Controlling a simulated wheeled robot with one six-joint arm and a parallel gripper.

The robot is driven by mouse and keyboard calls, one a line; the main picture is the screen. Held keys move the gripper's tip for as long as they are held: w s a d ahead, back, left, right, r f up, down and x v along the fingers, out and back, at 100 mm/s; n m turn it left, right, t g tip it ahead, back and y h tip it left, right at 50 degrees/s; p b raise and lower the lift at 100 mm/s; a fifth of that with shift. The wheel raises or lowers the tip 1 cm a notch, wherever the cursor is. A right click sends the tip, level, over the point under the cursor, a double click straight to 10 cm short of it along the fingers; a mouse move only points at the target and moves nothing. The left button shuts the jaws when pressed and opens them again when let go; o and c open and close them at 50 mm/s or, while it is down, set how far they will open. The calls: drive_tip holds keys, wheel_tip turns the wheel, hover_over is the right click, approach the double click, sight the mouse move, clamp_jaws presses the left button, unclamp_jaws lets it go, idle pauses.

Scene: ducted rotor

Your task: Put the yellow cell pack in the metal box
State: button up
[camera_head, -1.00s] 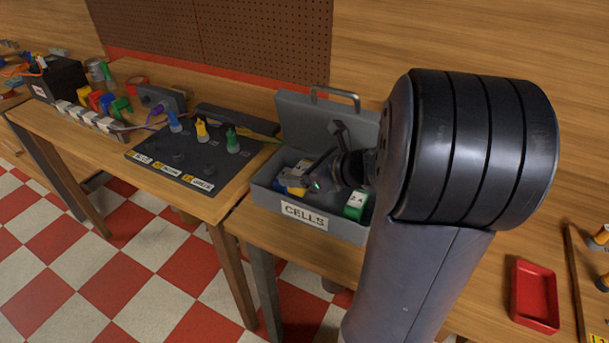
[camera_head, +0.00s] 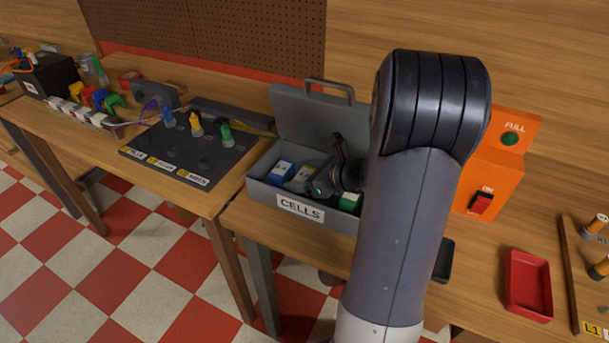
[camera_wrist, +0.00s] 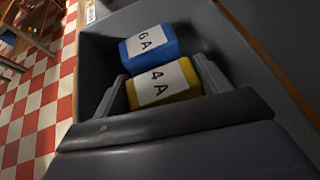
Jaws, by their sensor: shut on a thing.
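The yellow cell pack (camera_wrist: 161,86), with a white label reading 4A, sits between the fingers of my gripper (camera_wrist: 160,82) in the wrist view. My gripper is shut on it, inside the grey metal box (camera_head: 262,190) marked CELLS. My gripper also shows in the head view (camera_head: 318,184), low in the box's opening. The box's lid stands open at the back. A blue pack (camera_wrist: 148,45) labelled 6A lies just beyond the yellow one. I cannot tell whether the yellow pack touches the box floor.
A green pack (camera_head: 349,202) is at the right end of the box. An orange unit (camera_head: 497,160) with a red switch and a red tray (camera_head: 528,284) are to the right. A dark panel (camera_head: 190,150) with coloured plugs lies on the left table.

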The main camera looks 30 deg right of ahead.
drive_tip(key=shift+f, duration=0.2)
drive_tip(key=o, duration=1.1)
drive_tip(key=shift+r, duration=0.1)
drive_tip(key=shift+r, duration=0.15)
drive_tip(key=shift+s+d+r, duration=0.15)
drive_tip(key=v, duration=1.1)
drive_tip(key=shift+s, duration=0.25)
